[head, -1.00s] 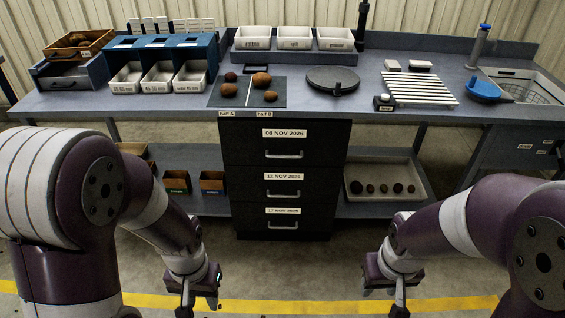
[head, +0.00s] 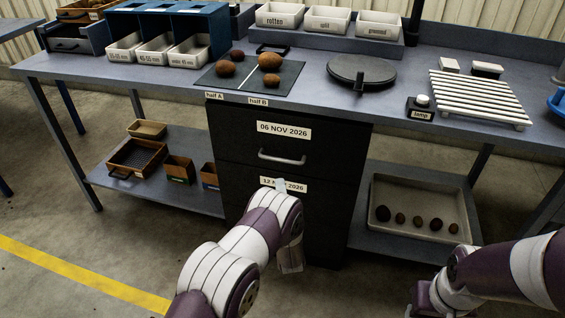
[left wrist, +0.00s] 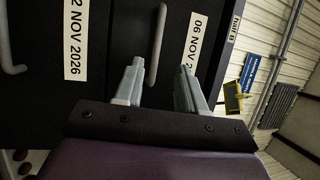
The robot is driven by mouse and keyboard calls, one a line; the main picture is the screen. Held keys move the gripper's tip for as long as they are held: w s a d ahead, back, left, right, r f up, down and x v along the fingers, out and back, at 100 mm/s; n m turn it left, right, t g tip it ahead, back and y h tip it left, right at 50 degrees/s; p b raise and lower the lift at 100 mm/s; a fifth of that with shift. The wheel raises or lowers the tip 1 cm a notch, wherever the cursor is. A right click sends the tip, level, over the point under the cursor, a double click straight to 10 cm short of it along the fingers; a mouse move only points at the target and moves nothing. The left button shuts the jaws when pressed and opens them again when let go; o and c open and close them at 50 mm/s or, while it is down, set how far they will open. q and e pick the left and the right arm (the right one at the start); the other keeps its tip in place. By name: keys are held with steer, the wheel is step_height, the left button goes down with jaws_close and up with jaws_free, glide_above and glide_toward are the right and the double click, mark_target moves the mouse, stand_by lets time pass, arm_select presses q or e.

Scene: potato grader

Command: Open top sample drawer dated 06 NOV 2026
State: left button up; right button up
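The top drawer (head: 225,120), labelled 06 NOV 2026, is shut in the black cabinet. Its grey bar handle (head: 283,158) is below the label. In the left wrist view, the handle (left wrist: 157,45) appears upright between the two fingers of my left gripper (left wrist: 160,66), which is open. I cannot tell whether the fingers touch it or how far they reach past it. In the head view my left forearm hides most of this gripper, just below the top handle. My right gripper (head: 425,298) is at the bottom edge, its fingers cut off.
The 12 NOV 2026 drawer (left wrist: 100,45) is directly below, also shut. The worktop (head: 395,125) overhangs the cabinet and carries a mat (head: 215,84) with potatoes, a round dark plate (head: 361,68) and a white slatted rack (head: 478,95). Shelves flank the cabinet. Floor in front is open.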

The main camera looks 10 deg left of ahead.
arm_select(q)
steer(key=b, duration=0.2)
glide_toward(278, 163)
steer(key=w+r, duration=0.1)
steer(key=r, duration=0.1)
steer(key=w+a+r, duration=0.1)
steer(key=w+r, duration=0.1)
steer(key=w+a+r, duration=0.1)
steer(key=r, duration=0.1)
steer(key=shift+w+a, duration=0.15)
steer(key=shift+a, duration=0.05)
steer(key=shift+r, duration=0.1)
jaws_close()
